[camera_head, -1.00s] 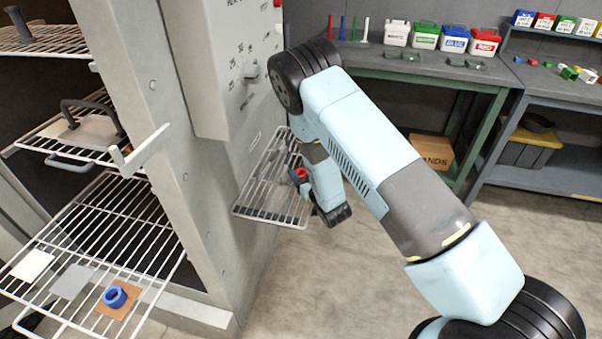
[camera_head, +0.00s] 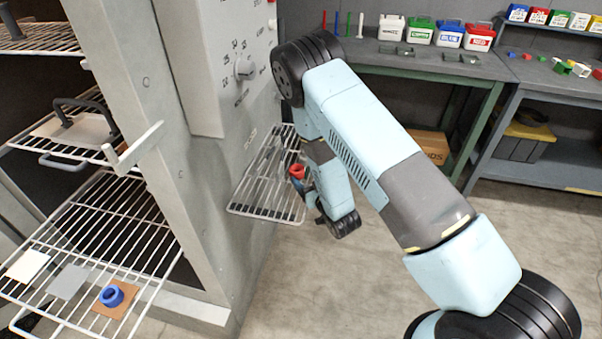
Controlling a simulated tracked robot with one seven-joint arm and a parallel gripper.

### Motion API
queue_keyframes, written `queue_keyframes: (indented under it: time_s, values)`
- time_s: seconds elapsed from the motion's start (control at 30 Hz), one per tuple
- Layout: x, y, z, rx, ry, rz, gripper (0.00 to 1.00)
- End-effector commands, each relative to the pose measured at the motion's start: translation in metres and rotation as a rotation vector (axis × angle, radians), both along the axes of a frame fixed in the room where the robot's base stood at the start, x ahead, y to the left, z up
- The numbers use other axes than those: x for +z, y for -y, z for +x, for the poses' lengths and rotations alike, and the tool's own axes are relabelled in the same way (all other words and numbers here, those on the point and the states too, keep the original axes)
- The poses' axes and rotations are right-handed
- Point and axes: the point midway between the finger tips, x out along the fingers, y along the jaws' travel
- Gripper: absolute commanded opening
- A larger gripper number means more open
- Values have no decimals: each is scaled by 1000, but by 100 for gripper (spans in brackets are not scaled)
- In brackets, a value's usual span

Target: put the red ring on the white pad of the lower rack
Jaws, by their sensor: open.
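The red ring (camera_head: 297,171) shows at the right edge of a small wire shelf on the side of the grey cabinet, with a blue part just below it; whether it rests on that part is unclear. My gripper (camera_head: 313,199) is low beside that shelf, close to the ring and mostly hidden by my own wrist; it is open. The lower rack (camera_head: 105,215) is a wire shelf at the left. The white pad (camera_head: 27,266) lies bare at its front left corner. A grey pad (camera_head: 69,282) and a brown pad (camera_head: 128,308) lie beside it.
A blue ring (camera_head: 111,295) sits on the brown pad. A middle rack (camera_head: 40,150) above carries a plate with a dark handle. A pale bracket (camera_head: 135,147) juts from the cabinet post. Benches with labelled boxes stand at the back right. The floor right of my arm is clear.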

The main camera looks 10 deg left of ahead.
Motion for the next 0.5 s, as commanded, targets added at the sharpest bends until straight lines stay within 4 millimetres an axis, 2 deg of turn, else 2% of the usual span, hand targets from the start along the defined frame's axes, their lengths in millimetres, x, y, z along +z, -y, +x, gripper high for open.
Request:
queue_keyframes:
  time_s: [0.2, 0.5]
  values:
    - [1, 23, -29, -1, -2, -2, 69]
    - [3, 35, -45, 0, 0, 0, 69]
